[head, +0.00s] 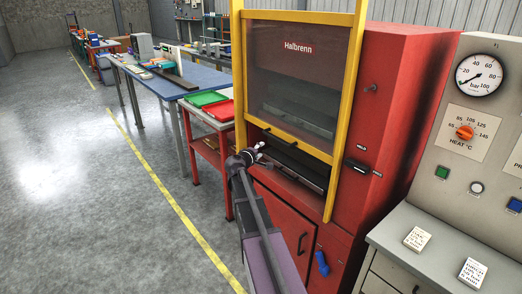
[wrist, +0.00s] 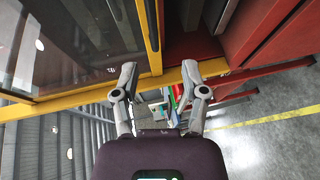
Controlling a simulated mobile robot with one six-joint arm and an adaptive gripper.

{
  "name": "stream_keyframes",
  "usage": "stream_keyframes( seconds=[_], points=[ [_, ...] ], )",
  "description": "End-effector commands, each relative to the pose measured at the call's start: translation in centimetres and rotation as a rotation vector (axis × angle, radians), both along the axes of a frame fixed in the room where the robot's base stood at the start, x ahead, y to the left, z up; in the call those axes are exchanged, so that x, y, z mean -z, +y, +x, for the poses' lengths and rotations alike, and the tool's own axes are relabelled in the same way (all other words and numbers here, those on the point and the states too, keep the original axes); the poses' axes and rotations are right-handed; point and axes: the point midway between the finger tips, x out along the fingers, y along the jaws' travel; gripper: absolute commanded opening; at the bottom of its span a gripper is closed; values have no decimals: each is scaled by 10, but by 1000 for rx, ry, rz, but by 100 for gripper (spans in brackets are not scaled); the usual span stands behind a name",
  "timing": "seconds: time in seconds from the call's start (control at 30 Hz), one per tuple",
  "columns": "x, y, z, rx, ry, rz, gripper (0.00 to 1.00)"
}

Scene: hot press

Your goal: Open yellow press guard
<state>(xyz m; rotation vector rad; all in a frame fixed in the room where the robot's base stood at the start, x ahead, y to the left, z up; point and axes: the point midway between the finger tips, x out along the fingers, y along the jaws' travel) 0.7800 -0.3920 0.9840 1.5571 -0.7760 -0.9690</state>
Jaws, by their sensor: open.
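The yellow press guard (head: 352,60) is an upright frame with a see-through panel on the front of the red press (head: 392,110). Its panel covers the upper part of the opening, and a dark gap (head: 296,168) shows below its lower bar. A black handle-like bar (head: 283,136) sits near that lower bar. My gripper (head: 254,152) is at the guard's lower left, by the left yellow post. In the wrist view my gripper (wrist: 160,70) is open, with yellow frame bars (wrist: 152,36) behind and between its fingertips. I cannot tell whether it touches them.
A control panel with a pressure gauge (head: 480,75) and heat dial (head: 465,132) stands at the right. A red stand with green (head: 207,99) and red (head: 222,111) trays is left of the press. A blue-topped table (head: 190,80) is beyond. The left floor is clear.

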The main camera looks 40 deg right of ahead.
Motion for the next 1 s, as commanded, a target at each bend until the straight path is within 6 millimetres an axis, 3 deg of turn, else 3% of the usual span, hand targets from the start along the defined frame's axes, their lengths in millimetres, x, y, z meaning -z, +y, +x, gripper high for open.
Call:
stream_keyframes(
  seconds=[0.5,0.67,0.87,1.0],
  points=[
    [0,0,0,0,0,0,57],
    [1,8,-5,10,-7,33,57],
    [11,42,-25,54,-31,173,57],
    [26,82,-48,102,-40,337,57]
  ],
)
